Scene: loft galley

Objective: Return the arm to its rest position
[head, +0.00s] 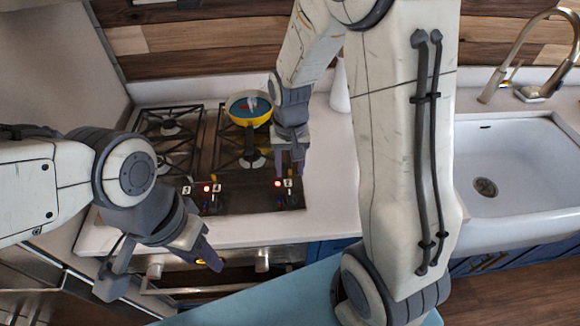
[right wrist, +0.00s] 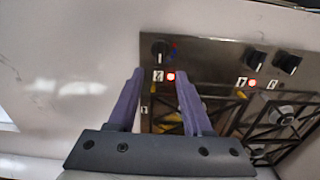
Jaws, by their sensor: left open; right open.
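My right gripper (head: 289,168) hangs over the front right of the cooktop (head: 235,200), its fingers pointing down near the control knobs. In the right wrist view its two purple fingers (right wrist: 160,76) are apart with nothing between them. A black knob (right wrist: 160,50) and a lit red light (right wrist: 170,76) show beyond the fingertips. The fingers appear clear of the knob. My left gripper (head: 160,274) is at the lower left, in front of the counter edge and oven front. Its fingers are spread and empty.
A yellow pan (head: 249,109) with blue and red inside sits on a back burner. More knobs (right wrist: 257,60) and another lit light (head: 207,188) are on the cooktop. A white bottle (head: 340,88) stands behind my right arm. A white sink (head: 515,165) and faucet (head: 520,60) are at right.

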